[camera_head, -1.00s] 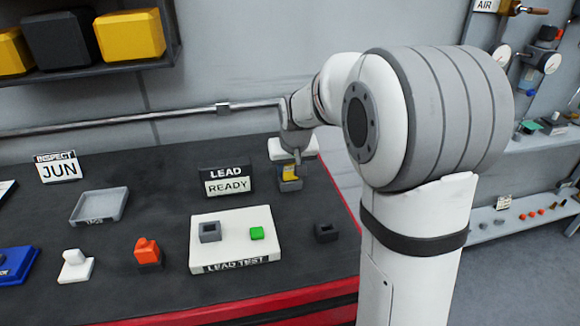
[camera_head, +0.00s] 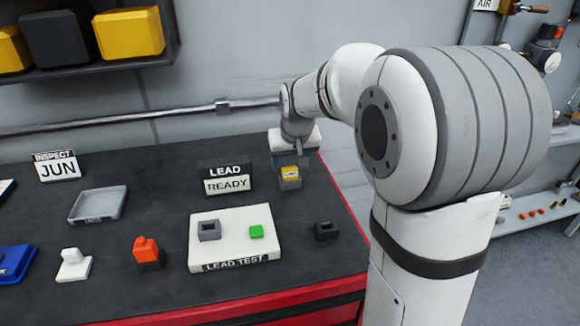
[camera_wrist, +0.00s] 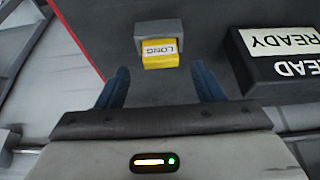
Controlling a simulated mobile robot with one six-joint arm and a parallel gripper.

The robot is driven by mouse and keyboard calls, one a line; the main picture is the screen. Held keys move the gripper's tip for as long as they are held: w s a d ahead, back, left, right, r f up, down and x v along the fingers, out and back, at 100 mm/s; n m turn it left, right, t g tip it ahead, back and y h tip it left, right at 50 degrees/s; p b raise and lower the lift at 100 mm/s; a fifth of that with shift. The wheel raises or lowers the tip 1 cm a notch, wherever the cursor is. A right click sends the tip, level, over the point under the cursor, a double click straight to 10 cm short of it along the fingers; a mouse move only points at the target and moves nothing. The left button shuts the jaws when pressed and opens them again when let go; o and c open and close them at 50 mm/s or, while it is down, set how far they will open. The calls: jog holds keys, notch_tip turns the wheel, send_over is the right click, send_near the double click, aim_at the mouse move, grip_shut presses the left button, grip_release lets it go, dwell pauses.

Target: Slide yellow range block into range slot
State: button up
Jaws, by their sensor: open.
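The yellow range block (camera_head: 289,173), a small block, sits on or in a small grey holder (camera_head: 290,185) near the far right of the dark bench. In the wrist view the yellow block (camera_wrist: 160,54) shows the word LONG and meets the grey holder (camera_wrist: 158,28); how deep it sits I cannot tell. My gripper (camera_wrist: 163,84) is open, its two blue fingers apart and short of the block, one to each side of its line. Nothing is between them. In the head view my gripper (camera_head: 288,158) is just behind the block, partly hidden by my wrist.
The LEAD READY sign (camera_head: 226,178) stands left of the holder. The white LEAD TEST board (camera_head: 236,248) with a grey socket and green block lies in front, with a dark socket (camera_head: 325,231) at its right. A grey tray (camera_head: 98,205) is farther left.

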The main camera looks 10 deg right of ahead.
jog(key=shift+v, duration=2.25)
jog(key=shift+g, duration=0.9)
jog(key=s+f, duration=0.2)
jog(key=s, duration=0.6)
jog(key=s+f, duration=0.2)
jog(key=s, duration=0.7)
jog(key=s+f, duration=0.2)
jog(key=s, duration=0.6)
jog(key=shift+s+d+f, duration=0.15)
jog(key=shift+d+f, duration=0.05)
jog(key=shift+f, duration=0.15)
